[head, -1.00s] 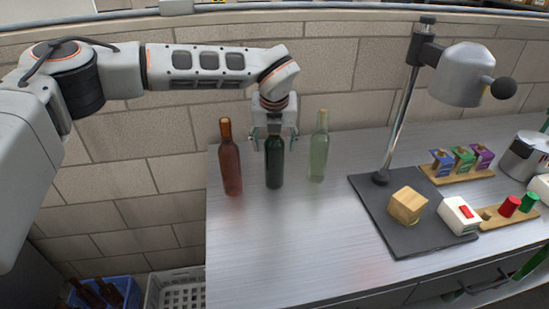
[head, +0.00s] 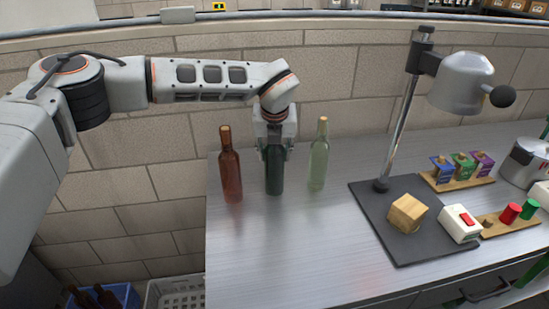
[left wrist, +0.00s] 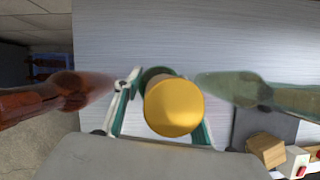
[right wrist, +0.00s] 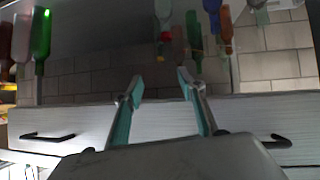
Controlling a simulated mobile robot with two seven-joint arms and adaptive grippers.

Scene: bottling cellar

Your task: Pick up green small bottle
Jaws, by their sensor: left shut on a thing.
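A dark green bottle (head: 275,178) stands on the steel table between a brown bottle (head: 230,172) and a pale clear-green bottle (head: 319,158). My left gripper (head: 274,152) points down over the dark green bottle and is shut on its upper part, with the fingers on either side. In the left wrist view the bottle's round yellow top (left wrist: 174,107) sits between the fingers and hides much of the bottle below. The brown bottle (left wrist: 60,93) and pale bottle (left wrist: 255,92) flank it. My right gripper (right wrist: 163,86) is open and empty in the right wrist view.
A lamp-like stand on a dark base (head: 413,247) with a wooden block (head: 408,213) is to the right. Small boxes, a white switch box (head: 459,223) and a metal pot (head: 524,160) are beyond. The table's front middle is clear. Drawer handles (right wrist: 47,138) show in the right wrist view.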

